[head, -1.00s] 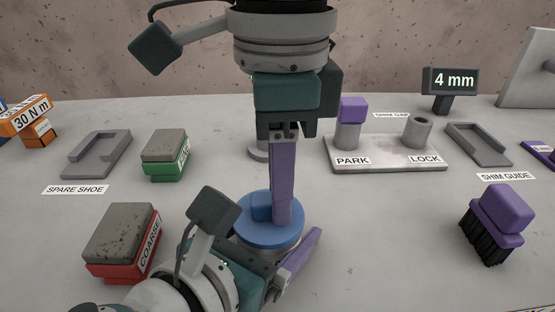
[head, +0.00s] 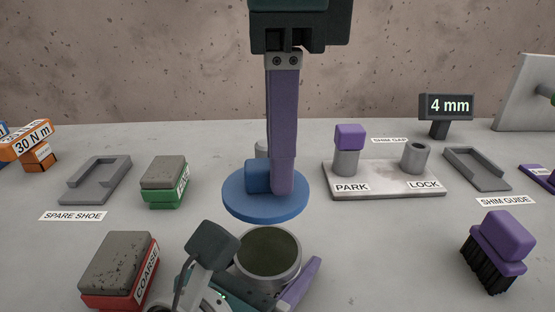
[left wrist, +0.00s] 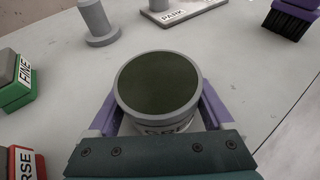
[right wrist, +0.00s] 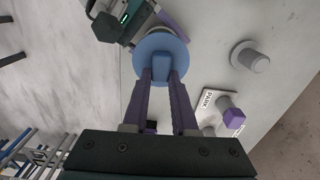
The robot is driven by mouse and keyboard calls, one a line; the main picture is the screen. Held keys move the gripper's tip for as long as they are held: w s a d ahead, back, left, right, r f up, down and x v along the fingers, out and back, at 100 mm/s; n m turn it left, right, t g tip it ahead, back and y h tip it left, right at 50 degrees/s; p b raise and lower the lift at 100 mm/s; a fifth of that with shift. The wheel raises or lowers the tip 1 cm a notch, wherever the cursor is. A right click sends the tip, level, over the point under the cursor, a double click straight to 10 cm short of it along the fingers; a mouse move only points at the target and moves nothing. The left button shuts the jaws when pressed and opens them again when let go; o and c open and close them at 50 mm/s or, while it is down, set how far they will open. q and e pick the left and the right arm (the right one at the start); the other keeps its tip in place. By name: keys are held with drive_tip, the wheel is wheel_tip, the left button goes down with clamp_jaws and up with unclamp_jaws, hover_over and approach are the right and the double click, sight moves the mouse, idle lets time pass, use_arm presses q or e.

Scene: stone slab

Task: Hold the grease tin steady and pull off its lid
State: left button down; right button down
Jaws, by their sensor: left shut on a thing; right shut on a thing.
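The grease tin (head: 268,262) is a grey round can on the slab, open at the top with dark green grease inside. My left gripper (head: 275,295) is shut around its sides; the left wrist view shows a purple finger on each side of the tin (left wrist: 158,85). The blue lid (head: 240,204) is a disc with a block-shaped knob, held in the air above and behind the tin, apart from it. My right gripper (head: 283,185) points down and is shut on the knob. The right wrist view shows both fingers on the lid's knob (right wrist: 161,66).
A red COARSE block (head: 118,270) and a green FINE block (head: 164,182) stand to the left, with the grey spare shoe tray (head: 95,180) behind. At right are the PARK/LOCK plate (head: 390,186), a purple brush (head: 497,250) and a 4 mm display (head: 446,106). Bare slab lies between tin and brush.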

drive_tip(key=shift+r, duration=0.3)
use_arm(q)
unclamp_jaws()
drive_tip(key=v, duration=1.2)
drive_tip(key=shift+f, duration=0.1)
